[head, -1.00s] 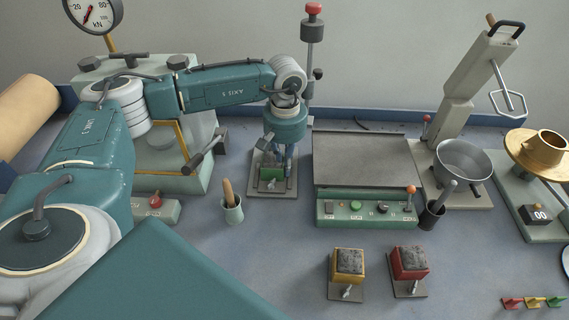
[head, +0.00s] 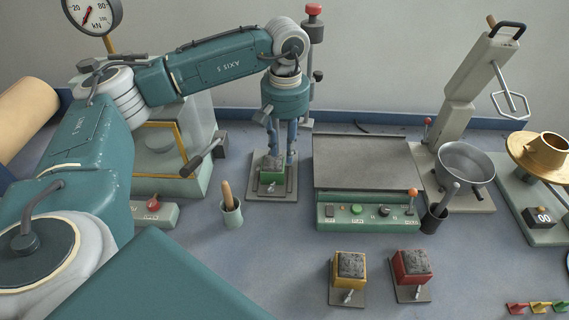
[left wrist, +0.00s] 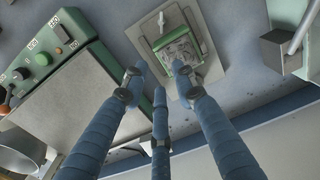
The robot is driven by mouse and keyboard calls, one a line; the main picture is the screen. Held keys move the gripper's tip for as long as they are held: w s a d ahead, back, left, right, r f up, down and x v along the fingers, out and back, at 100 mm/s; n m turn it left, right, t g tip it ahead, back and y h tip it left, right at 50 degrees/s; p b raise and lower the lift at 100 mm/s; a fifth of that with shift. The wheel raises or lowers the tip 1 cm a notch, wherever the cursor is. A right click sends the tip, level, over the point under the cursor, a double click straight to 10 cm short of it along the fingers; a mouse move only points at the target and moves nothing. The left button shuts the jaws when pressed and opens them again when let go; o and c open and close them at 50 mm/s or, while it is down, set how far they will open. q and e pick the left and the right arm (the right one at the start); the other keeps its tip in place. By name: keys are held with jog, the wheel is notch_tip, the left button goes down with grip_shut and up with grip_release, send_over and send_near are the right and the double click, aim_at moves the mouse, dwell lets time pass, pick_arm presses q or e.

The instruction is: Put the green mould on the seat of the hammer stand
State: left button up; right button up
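The green mould (head: 271,178), a small box filled with grey material, sits on the grey base of the hammer stand (head: 288,196). The stand's post with a red knob rises behind. My left gripper (head: 281,154) is just above the mould with its blue fingers spread and empty. In the left wrist view the mould (left wrist: 181,50) lies beyond the fingertips (left wrist: 159,82), on the stand's plate (left wrist: 208,68), with its wing nut showing. The fingers partly cover the stand in the head view. My right gripper is not in view.
A yellow mould (head: 350,265) and a red mould (head: 411,265) stand at the front. A green control box (head: 367,218) with a grey top is right of the stand. A cup (head: 232,214) with a handled tool stands to the left. A press (head: 160,150) is behind my left arm.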

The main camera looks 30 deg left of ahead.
pick_arm(q)
jog(key=shift+r, duration=2.3)
jog(key=shift+f, duration=0.1)
